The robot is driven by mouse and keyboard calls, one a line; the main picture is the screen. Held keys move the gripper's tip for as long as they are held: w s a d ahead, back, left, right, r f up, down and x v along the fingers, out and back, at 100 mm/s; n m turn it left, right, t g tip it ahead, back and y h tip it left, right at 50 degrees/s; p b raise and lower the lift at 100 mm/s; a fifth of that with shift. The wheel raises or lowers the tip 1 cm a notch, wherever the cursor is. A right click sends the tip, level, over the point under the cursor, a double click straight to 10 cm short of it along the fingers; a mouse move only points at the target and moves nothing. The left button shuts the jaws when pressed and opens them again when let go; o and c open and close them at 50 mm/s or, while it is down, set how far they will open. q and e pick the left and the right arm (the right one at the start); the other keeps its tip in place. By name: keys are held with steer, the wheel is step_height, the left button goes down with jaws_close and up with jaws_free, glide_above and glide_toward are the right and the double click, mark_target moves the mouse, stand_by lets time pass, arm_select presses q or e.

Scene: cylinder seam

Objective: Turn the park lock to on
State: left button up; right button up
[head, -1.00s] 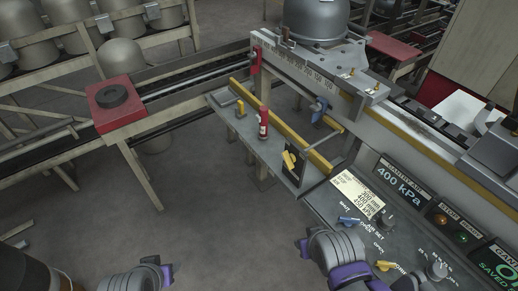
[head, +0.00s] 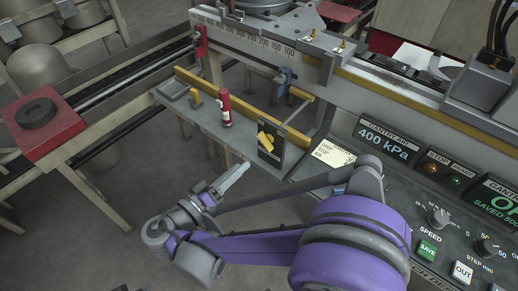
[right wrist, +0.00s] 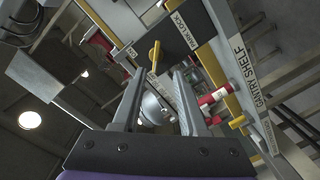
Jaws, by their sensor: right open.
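The park lock is a yellow lever (head: 266,141) on a black plate (head: 270,157) at the front end of the grey shelf. In the right wrist view the yellow lever (right wrist: 154,55) stands against the black plate marked PARK LOCK (right wrist: 180,34), with small white labels beside it that I cannot read surely. My right gripper (head: 238,172) is open and empty, left of and below the plate in the head view. In the right wrist view its fingers (right wrist: 158,80) point toward the lever, which appears beyond and between the tips, apart from them. My left gripper is out of view.
A red cylinder (head: 225,110) and a small yellow post (head: 195,97) stand on the gantry shelf (head: 213,127), near its yellow rail (head: 240,108). A control panel (head: 440,190) lies to the right.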

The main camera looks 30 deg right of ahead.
mark_target(263, 144)
steer(key=x, duration=0.6)
steer(key=r+x, duration=0.1)
steer(key=x, duration=0.3)
steer(key=shift+a, duration=0.1)
jaws_close()
steer(key=shift+f+m, duration=0.1)
steer(key=shift+m, duration=0.2)
stand_by(1.0)
